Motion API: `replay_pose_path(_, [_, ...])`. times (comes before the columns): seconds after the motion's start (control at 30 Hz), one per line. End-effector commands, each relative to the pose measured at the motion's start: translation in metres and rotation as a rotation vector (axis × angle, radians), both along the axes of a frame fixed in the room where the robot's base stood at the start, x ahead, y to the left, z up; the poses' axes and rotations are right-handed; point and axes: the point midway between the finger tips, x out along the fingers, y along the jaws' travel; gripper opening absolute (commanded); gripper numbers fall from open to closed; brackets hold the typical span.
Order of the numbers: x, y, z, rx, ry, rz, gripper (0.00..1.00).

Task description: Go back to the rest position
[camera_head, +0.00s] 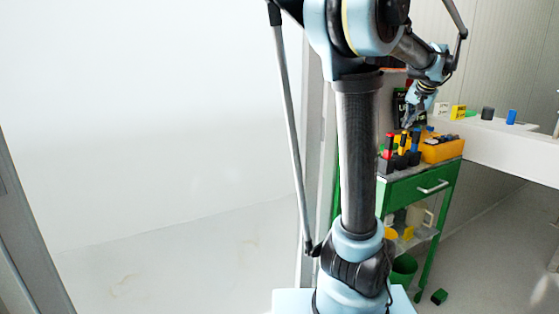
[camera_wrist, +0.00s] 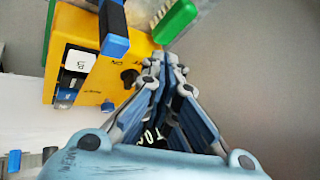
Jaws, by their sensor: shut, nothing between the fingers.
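My gripper (camera_head: 412,112) is small in the head view, at the end of my arm, pointing down near the tools on the green cart. In the wrist view my gripper (camera_wrist: 168,62) is shut, its fingertips together with nothing seen between them. Its tips appear close to the edge of a yellow box (camera_wrist: 125,78) with a black knob and a white label. I cannot tell whether they touch it. A blue and black part (camera_wrist: 114,45) lies across the box.
The green cart (camera_head: 421,191) carries red, yellow and blue-topped tools (camera_head: 403,143) and an orange bin (camera_head: 443,149). A white counter (camera_head: 512,151) at right holds several small items. Floor at left is clear.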

Motion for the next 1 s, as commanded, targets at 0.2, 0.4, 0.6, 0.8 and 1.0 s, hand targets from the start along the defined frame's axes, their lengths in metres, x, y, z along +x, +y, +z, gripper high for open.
replay_pose_path(0.2, [-0.007, 0.088, -0.03, -0.069, 0.026, 0.125, 0.0])
replay_pose_path(0.4, [-0.025, 0.157, -0.059, -0.139, 0.038, 0.237, 0.0])
replay_pose_path(0.6, [-0.051, 0.215, -0.092, -0.212, 0.038, 0.349, 0.0])
replay_pose_path(0.8, [-0.079, 0.26, -0.125, -0.281, 0.026, 0.456, 0.0])
replay_pose_path(1.0, [-0.1, 0.286, -0.148, -0.328, 0.012, 0.526, 0.0])
